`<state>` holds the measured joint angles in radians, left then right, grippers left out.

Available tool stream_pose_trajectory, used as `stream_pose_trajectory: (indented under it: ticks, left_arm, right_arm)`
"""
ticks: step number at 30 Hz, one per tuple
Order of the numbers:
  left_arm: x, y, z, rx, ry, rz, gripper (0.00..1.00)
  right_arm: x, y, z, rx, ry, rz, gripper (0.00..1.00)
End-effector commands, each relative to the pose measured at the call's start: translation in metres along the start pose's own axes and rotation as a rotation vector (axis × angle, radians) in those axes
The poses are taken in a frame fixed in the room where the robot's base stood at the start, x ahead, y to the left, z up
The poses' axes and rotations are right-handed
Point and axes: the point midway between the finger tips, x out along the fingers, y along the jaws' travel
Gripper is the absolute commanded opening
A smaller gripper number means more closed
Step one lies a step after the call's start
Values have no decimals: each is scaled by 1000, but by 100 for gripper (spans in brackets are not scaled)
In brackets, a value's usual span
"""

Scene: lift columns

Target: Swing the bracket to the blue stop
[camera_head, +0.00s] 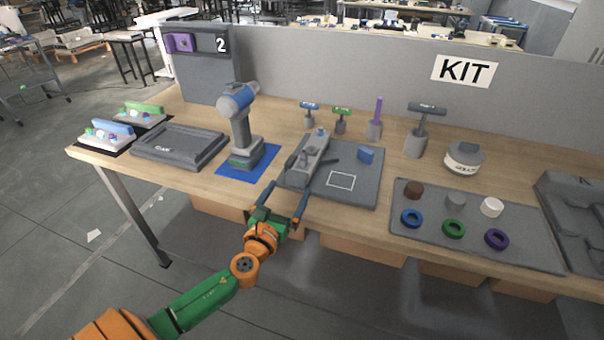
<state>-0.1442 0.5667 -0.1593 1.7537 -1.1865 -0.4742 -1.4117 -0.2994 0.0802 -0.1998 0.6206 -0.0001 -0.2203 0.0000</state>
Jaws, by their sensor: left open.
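The grey bracket (308,157) lies on a grey plate (357,192) on the table. Its long body runs from near the front left of the plate to a blue-topped part at the far end. A small dark lever sticks out from its right side. The blue stop (366,155) is a small block on the plate, to the right of the bracket and apart from it. My left gripper (288,190) is open, with its two fingers pointing toward the bracket's near end at the table's front edge. Nothing shows between the fingers. My right gripper is out of view.
Several T-handled tools, including a tall one (418,135), stand behind. A tray with coloured rings (454,228) lies right. A white outlined square marks clear plate surface.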

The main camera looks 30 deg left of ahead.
Motion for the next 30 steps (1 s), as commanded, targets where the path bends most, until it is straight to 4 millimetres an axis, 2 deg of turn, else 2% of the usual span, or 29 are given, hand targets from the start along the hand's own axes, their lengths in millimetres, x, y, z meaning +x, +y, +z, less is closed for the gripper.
stream_pose_trajectory:
  ticks: [6, 12, 22, 30]
  left_arm:
    - [37, 0, 0, 4, -2, 0, 100]
    - [62, 0, -2, 2, 1, -1, 100]
    - [68, 0, -1, 0, 2, -2, 100]
    - [68, 0, -1, 0, 2, -1, 27]
  right_arm:
    - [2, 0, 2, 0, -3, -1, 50]
    - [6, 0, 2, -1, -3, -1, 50]
    - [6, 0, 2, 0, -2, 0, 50]
    - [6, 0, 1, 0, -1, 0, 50]
